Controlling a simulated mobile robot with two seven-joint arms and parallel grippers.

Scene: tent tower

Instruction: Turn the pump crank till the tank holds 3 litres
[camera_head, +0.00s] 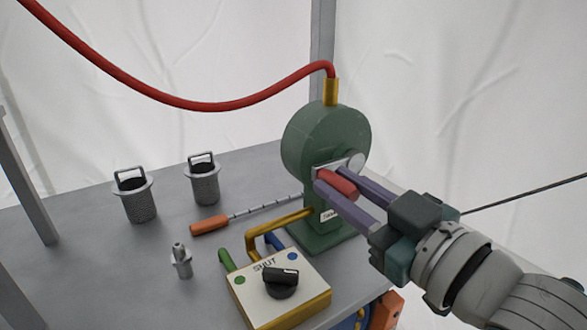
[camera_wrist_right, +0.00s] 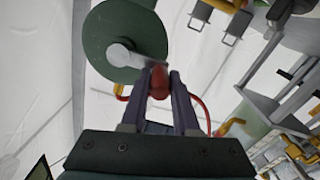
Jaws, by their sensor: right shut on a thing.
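The green pump (camera_head: 318,140) stands upright on the grey table, with a red hose fixed to its top by a brass fitting. Its crank has a metal arm (camera_head: 352,163) and a red handle (camera_head: 338,183). My right gripper (camera_head: 340,188) is shut on the red handle, with one finger on each side. In the right wrist view the red handle (camera_wrist_right: 158,82) sits between the two fingers, in front of the round pump body (camera_wrist_right: 122,42). The tank and its level cannot be made out. My left gripper is not in view.
A valve box (camera_head: 305,296) marked SHUT with a black knob (camera_head: 281,282) stands in front of the pump. Two mesh baskets (camera_head: 135,200) (camera_head: 204,185), an orange-handled tool (camera_head: 210,226) and a small metal nozzle (camera_head: 181,262) are on the table (camera_head: 90,250). The red hose (camera_head: 190,104) hangs above.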

